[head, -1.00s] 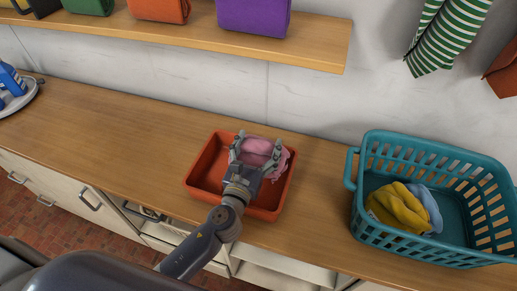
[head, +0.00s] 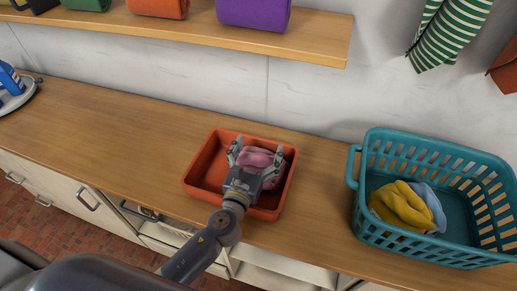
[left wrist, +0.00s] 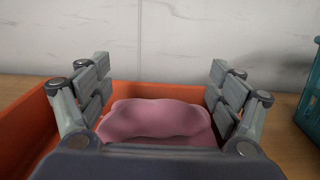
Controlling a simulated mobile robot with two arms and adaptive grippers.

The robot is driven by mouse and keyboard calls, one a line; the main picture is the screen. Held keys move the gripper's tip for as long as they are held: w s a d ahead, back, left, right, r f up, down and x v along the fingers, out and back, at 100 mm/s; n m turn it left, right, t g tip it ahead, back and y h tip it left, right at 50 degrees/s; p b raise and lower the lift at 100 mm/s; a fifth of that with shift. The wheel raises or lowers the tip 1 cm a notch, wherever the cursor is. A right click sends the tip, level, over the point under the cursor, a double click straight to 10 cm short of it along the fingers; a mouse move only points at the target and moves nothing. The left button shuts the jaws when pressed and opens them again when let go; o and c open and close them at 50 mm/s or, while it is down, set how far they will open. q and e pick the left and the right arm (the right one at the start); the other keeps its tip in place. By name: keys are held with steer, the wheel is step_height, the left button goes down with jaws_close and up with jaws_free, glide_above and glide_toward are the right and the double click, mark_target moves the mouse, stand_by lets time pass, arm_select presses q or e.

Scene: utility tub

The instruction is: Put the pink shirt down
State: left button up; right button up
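The pink shirt (head: 258,158) is a crumpled bundle inside the orange tub (head: 205,166), towards its right side. My left gripper (head: 256,153) reaches into the tub from the front, with its fingers wide apart on either side of the shirt. In the left wrist view the shirt (left wrist: 155,121) lies low between the spread fingers (left wrist: 158,85), and it does not look squeezed. The shirt's underside is hidden. My right gripper is not in view.
A teal basket (head: 362,202) holding a yellow cloth (head: 400,207) and a blue cloth (head: 433,205) stands right of the tub. A wooden shelf (head: 200,36) with folded cloths is above.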

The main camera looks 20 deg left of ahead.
arm_select(q)
steer(key=shift+r, duration=0.1)
stand_by(0.3)
steer(key=shift+r+p, duration=0.25)
steer(key=shift+p, duration=0.05)
steer(key=shift+r+p, duration=0.35)
steer(key=shift+r, duration=0.1)
steer(key=s+b, duration=0.3)
steer(key=s, duration=0.9)
steer(key=shift+a+f+b, duration=0.15)
steer(key=shift+b, duration=0.15)
steer(key=shift+s+f, duration=0.1)
